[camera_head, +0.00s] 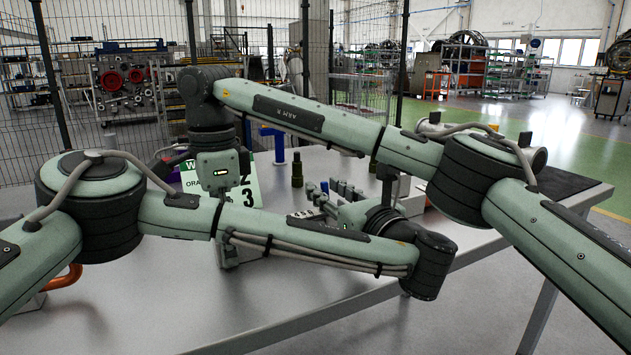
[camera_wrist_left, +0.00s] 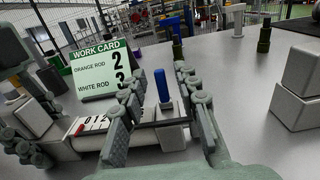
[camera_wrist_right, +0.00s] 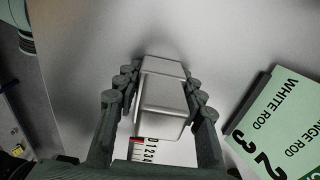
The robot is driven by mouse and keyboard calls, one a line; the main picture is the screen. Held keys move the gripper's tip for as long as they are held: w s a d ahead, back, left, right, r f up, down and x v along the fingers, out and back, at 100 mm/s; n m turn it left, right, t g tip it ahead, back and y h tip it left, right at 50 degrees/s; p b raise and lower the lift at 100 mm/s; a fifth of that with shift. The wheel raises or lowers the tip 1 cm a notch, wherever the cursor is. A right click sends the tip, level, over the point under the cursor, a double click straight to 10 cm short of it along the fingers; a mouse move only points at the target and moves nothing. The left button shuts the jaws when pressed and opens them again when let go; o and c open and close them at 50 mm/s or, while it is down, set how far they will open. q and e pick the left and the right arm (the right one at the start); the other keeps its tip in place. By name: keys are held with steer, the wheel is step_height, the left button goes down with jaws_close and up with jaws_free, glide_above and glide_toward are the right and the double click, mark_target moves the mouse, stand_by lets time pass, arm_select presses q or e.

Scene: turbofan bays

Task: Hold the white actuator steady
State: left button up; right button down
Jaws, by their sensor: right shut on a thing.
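The white actuator shows in the left wrist view (camera_wrist_left: 88,143) as a pale lying body with a numbered scale and a red mark. A grey-white block (camera_wrist_right: 163,88) is at its end in the right wrist view, beside the scale. My right gripper (camera_wrist_right: 161,75) is shut on this block, a finger on each side. My left gripper (camera_wrist_left: 158,72) is open, its fingers apart on either side of an upright blue handle (camera_wrist_left: 162,86), with gaps on both sides. In the head view the arms cross and hide most of the actuator.
The work card (camera_wrist_left: 101,69) stands behind, listing orange rod 2 and white rod 3. Pale blocks (camera_wrist_left: 299,88) stand at the right of the left wrist view. A dark green cylinder (camera_head: 297,170) stands on the table.

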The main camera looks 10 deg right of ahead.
mark_target(322, 186)
arm_select(q)
steer(key=x, duration=0.5)
jaws_close()
steer(key=shift+s, duration=0.1)
